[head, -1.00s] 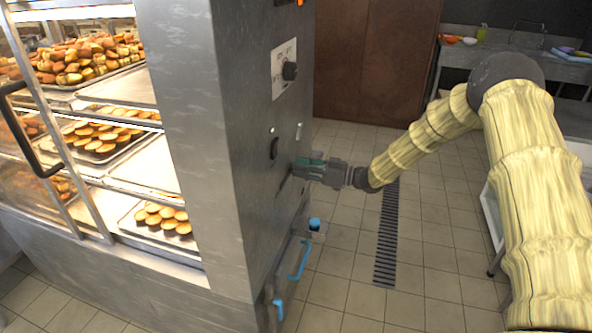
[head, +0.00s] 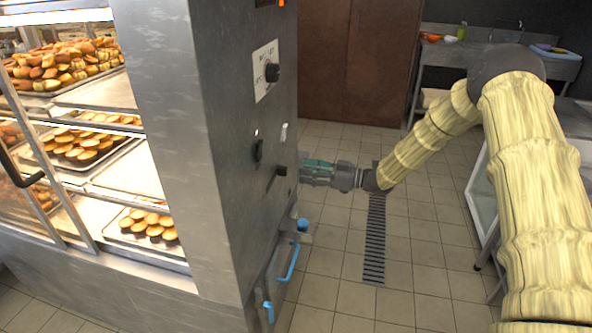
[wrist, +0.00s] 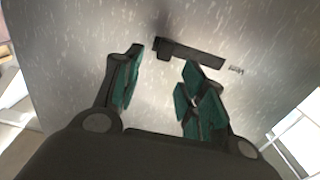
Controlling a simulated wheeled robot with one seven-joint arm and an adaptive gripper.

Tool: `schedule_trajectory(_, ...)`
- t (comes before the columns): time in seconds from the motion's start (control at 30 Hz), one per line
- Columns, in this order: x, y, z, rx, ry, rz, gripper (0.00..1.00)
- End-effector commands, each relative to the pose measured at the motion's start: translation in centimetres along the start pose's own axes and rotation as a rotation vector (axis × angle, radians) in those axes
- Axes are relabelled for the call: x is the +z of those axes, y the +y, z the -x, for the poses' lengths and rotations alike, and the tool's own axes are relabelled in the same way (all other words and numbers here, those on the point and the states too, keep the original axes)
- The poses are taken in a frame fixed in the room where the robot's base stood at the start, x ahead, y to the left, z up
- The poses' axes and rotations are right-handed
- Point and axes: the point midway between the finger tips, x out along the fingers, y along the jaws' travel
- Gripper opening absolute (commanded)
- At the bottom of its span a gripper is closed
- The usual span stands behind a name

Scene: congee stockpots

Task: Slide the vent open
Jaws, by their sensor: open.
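The steel cabinet's side panel (head: 226,190) carries a small dark slider with a protruding tab (head: 278,172), which may be the vent's; I cannot tell whether it is open. In the wrist view a dark bar with a block at its left end (wrist: 190,53) lies on the panel, just beyond my fingertips. My gripper (head: 306,169) is to the right of the tab in the head view, apart from it. In the wrist view my gripper (wrist: 158,80) has its two green-padded fingers spread, with nothing between them.
Blue-handled pipework (head: 288,262) juts out low down. Trays of pastries (head: 90,145) fill the glazed front. Tiled floor with a drain grate (head: 374,240) lies clear to the right.

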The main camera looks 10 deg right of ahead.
Motion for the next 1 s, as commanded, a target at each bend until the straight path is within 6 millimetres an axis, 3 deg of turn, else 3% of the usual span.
schedule_trajectory(0.2, -0.1, 0.1, 3.5, 0.002, 0.001, 0.0, 0.41)
schedule_trajectory(0.4, 0.0, 0.1, 5.1, 0.002, 0.001, 0.0, 0.41)
schedule_trajectory(1.0, 0.5, -0.3, 4.9, 0.014, -0.004, -0.014, 0.41)
